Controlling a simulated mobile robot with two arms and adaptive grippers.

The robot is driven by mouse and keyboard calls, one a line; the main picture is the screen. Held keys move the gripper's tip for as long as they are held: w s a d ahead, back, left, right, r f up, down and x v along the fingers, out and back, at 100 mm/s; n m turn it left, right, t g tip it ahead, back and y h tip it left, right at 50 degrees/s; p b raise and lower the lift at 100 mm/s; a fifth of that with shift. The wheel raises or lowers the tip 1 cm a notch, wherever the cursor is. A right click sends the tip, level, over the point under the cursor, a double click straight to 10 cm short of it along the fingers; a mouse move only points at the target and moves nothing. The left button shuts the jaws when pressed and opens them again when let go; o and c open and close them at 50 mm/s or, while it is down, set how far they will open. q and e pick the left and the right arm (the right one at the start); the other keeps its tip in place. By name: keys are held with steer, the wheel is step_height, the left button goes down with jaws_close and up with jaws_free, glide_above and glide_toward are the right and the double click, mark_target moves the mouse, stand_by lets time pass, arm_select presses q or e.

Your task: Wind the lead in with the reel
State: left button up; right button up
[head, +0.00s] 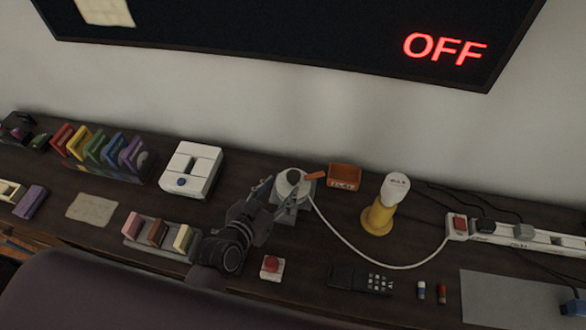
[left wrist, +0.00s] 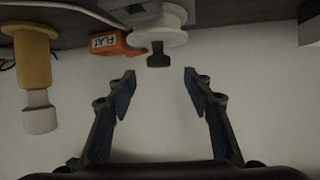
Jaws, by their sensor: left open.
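The reel (head: 291,181) is a white spool on a grey stand, near the middle of the dark shelf. A white lead (head: 345,242) runs from it in a loose curve to the power strip (head: 510,234) at the right. In the left wrist view, the reel's white disc (left wrist: 168,37) is at the top, with a dark knob (left wrist: 158,56) sticking out toward me. My left gripper (head: 272,198) is open at the reel's left side. In the left wrist view its open fingers (left wrist: 159,78) are empty, with the knob just beyond and between their tips. My right gripper is out of view.
An orange labelled box (head: 345,176) and a yellow-based bulb (head: 379,217) stand right of the reel. A white switch unit (head: 190,170), a grey block tray (head: 160,248), a red button (head: 271,264) and a remote (head: 360,280) are nearby. A purple chair back (head: 100,295) fills the front left.

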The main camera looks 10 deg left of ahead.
mark_target(292, 176)
arm_select(q)
steer(key=x, duration=0.4)
steer(key=shift+d+r, duration=0.15)
steer(key=shift+p+x, duration=0.3)
steer(key=shift+x, duration=0.9)
jaws_close()
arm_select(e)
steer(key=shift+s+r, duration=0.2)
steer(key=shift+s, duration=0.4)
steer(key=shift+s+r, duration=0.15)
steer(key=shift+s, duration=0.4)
